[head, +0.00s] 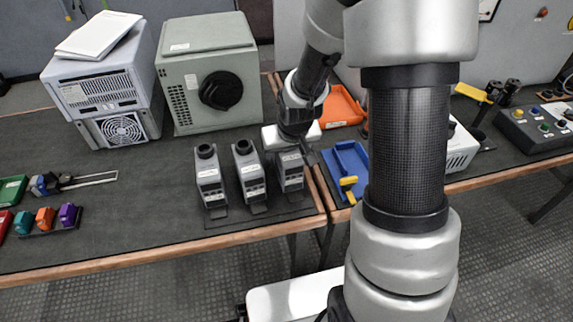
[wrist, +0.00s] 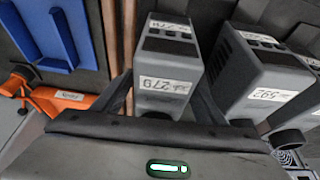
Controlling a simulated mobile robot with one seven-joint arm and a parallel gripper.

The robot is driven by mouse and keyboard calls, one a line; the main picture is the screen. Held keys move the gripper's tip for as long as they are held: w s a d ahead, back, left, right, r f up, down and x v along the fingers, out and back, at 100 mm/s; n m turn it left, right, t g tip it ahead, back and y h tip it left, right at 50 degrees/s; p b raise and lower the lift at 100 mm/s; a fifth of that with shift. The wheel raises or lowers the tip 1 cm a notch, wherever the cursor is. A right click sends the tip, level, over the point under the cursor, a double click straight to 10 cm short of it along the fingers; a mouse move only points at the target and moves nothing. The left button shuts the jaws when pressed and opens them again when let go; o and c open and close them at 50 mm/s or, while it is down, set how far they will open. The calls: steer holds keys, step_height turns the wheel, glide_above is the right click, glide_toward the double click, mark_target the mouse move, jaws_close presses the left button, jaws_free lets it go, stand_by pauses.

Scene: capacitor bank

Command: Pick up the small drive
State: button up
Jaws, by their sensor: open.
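Several small grey drives with black round knobs on top stand in a row near the table's front edge: a left one (head: 209,178), a middle one (head: 250,175) and a right one (head: 291,172). My gripper (head: 291,150) is over the right drive and partly hides its top. In the wrist view my gripper (wrist: 163,92) is open, with one finger on each side of the right drive (wrist: 168,62), which bears a white label. I cannot tell whether the fingers touch it. The middle drive (wrist: 248,75) is close beside the right finger.
A large grey cabinet unit (head: 205,65) and a white vented box (head: 105,85) stand behind on the dark tabletop (head: 130,215). A blue tray (head: 345,165) and an orange tray (head: 341,108) lie just right, past the wooden edge. Small coloured parts (head: 45,218) sit far left.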

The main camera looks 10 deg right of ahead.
steer(key=shift+w+f, duration=0.1)
steer(key=shift+f, duration=0.15)
